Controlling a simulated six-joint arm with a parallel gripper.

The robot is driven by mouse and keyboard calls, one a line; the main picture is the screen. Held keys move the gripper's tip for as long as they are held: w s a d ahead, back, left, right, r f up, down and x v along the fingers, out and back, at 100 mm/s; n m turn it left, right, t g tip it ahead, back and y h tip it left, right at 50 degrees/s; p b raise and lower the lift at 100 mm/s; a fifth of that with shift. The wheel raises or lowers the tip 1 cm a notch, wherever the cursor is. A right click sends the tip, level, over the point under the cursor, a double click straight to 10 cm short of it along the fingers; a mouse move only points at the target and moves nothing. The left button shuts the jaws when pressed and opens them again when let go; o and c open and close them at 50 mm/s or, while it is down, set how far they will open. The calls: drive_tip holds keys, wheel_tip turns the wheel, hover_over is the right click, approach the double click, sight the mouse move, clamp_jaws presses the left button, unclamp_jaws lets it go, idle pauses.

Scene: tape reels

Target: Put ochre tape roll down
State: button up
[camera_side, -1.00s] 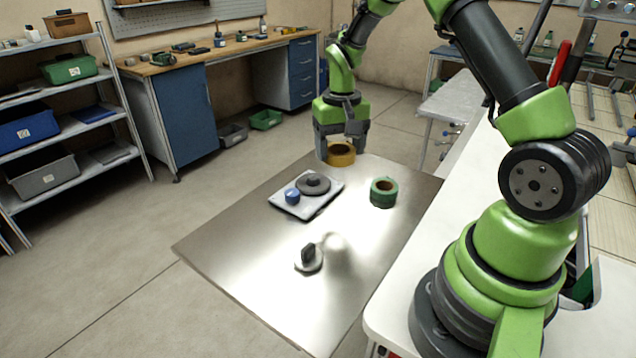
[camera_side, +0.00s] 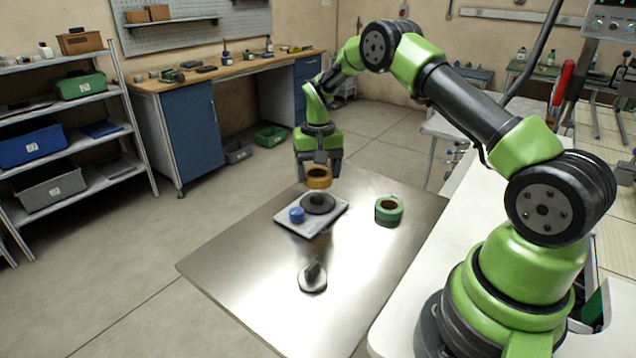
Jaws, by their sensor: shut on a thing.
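The ochre tape roll (camera_side: 318,178) is in my gripper (camera_side: 317,170), which is shut on it. The roll hangs just above and behind the dark round disc (camera_side: 319,203) on the pale square base plate (camera_side: 330,224). A small blue knob (camera_side: 296,215) stands on the same base, left of the disc. From this angle I cannot tell how high the roll is above the disc, and the fingertips partly hide behind the roll.
A green tape roll (camera_side: 389,211) lies on the metal table (camera_side: 250,275) to the right. A round piece with a dark upright handle (camera_side: 313,278) stands nearer the front.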

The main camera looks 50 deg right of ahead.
sight(318, 197)
drive_tip(key=shift+f, duration=1.45)
drive_tip(key=shift+f, duration=0.3)
drive_tip(key=shift+f, duration=0.3)
drive_tip(key=o, duration=0.9)
